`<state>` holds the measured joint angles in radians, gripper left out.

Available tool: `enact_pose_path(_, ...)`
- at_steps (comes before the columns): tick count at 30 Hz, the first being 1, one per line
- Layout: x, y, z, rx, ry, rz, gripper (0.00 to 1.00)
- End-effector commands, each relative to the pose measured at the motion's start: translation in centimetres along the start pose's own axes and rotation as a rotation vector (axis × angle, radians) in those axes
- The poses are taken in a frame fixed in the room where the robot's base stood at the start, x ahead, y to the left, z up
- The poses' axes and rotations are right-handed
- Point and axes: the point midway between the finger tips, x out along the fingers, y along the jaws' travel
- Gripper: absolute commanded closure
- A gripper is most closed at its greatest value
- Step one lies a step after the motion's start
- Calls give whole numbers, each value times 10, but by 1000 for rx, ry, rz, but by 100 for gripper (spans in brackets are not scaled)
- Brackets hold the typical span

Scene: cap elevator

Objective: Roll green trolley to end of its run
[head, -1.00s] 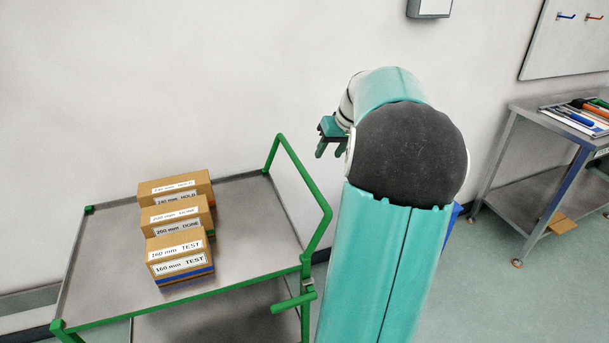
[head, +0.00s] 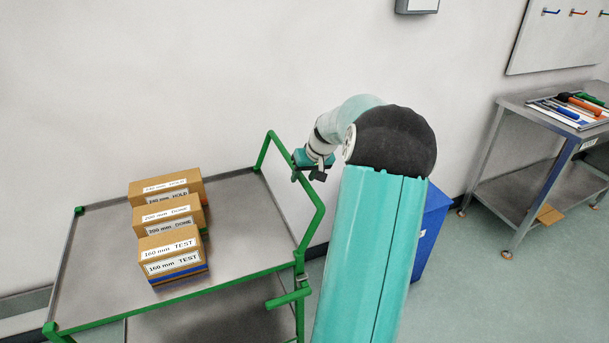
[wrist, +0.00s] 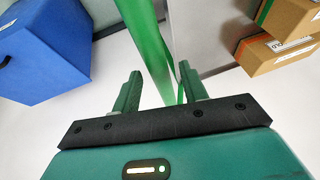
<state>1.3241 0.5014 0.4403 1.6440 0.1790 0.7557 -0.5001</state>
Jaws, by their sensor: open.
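The green trolley (head: 160,318) stands at the left in the head view, with a grey top shelf and a green frame. Its green push handle (head: 310,192) rises at its right end. My gripper (head: 309,176) is beside the upper part of that handle, on its right. In the wrist view my gripper (wrist: 158,92) is open, and the green handle bar (wrist: 150,50) runs in line with the gap between the fingers, beyond the fingertips. Whether the fingers straddle the bar cannot be told.
Several labelled cardboard boxes (head: 172,255) sit on the trolley's shelf. A blue bin (head: 428,232) stands behind my arm, right of the trolley. A metal table (head: 545,130) with tools stands at the right. A white wall runs behind the trolley; floor is open between bin and table.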

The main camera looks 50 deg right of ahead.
Motion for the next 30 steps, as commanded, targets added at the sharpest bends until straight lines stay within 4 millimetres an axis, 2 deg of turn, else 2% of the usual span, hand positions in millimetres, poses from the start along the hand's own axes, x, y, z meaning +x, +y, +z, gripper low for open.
enact_pose_path(6,0,0,0,0,0,0,57)
enact_pose_path(12,0,0,0,-1,0,0,96)
enact_pose_path(13,0,0,0,-1,0,0,100)
enact_pose_path(23,1,-7,0,-2,-1,-1,100)
enact_pose_path(30,7,-41,3,-6,-3,-4,100)
